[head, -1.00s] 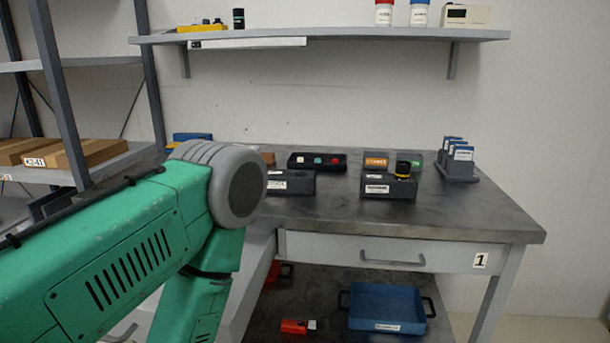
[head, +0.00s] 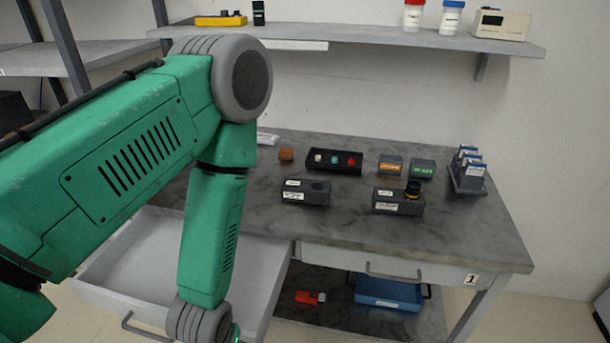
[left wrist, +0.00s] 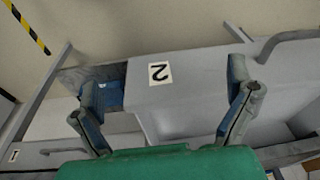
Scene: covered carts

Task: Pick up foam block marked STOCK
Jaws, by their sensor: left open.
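No block with a readable STOCK mark shows. Small candidates on the grey worktop (head: 455,225) in the head view are a plain orange-brown block (head: 286,154), a dark block with an orange label (head: 390,165) and one with a green label (head: 421,171). Their lettering is too small to read surely. My left arm crosses the left of the head view, its gripper below the frame. In the left wrist view my left gripper (left wrist: 162,85) is open and empty, near a drawer front marked 2 (left wrist: 190,90). My right gripper is not in view.
An open, empty-looking drawer (head: 140,265) juts out under my left arm. Two dark holders (head: 305,192) (head: 385,207), a tray with coloured pieces (head: 333,168) and a rack (head: 467,182) stand on the worktop. A blue bin (head: 390,292) is below. A wall shelf (head: 400,40) hangs above.

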